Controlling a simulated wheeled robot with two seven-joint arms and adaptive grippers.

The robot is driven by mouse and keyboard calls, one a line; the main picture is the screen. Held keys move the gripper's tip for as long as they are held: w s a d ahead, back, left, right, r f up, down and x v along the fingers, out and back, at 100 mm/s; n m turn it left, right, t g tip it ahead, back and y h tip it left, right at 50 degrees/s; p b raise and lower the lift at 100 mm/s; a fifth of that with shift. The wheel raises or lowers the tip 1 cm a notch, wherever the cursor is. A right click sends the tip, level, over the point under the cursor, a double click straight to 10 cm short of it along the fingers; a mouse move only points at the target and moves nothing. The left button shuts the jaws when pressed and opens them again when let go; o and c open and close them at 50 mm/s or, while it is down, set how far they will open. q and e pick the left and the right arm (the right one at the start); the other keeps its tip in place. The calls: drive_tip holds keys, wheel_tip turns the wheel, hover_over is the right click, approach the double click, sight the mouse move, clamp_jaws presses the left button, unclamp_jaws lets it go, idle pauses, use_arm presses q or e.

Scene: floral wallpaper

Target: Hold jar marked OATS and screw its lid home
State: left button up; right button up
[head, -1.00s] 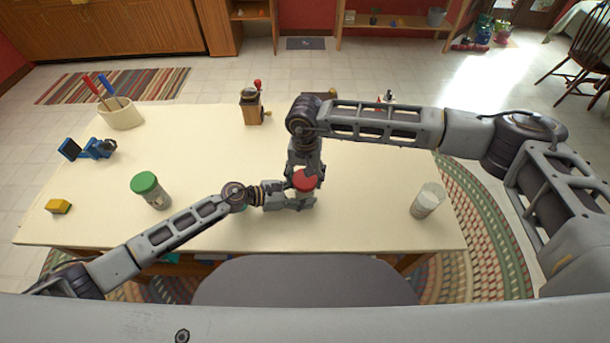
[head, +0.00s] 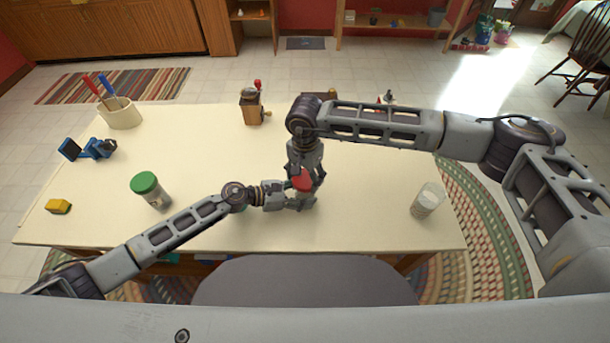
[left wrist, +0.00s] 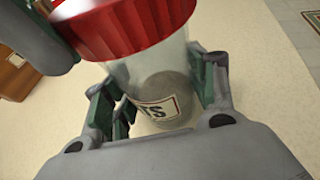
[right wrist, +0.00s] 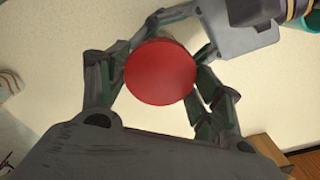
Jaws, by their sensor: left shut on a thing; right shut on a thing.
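The clear jar (left wrist: 160,92) has a label whose visible letters end in "TS", and grey contents low inside. My left gripper (head: 290,200) is shut around the jar's body, with a finger on each side in the left wrist view. The red lid (head: 303,181) sits on top of the jar; it fills the middle of the right wrist view (right wrist: 160,72). My right gripper (head: 306,172) points down from above and is shut on the lid, a finger on each side. The lid's thread is hidden, so I cannot tell how tight it is.
A green-lidded jar (head: 150,190) stands left, and an open clear jar (head: 427,200) stands right. A yellow block (head: 58,206), a blue device (head: 88,149), a utensil crock (head: 120,113) and a grinder (head: 252,106) stand on the cream table (head: 200,130).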

drive_tip(key=o, duration=0.8)
drive_tip(key=shift+n, duration=6.4)
drive_tip(key=c, duration=0.8)
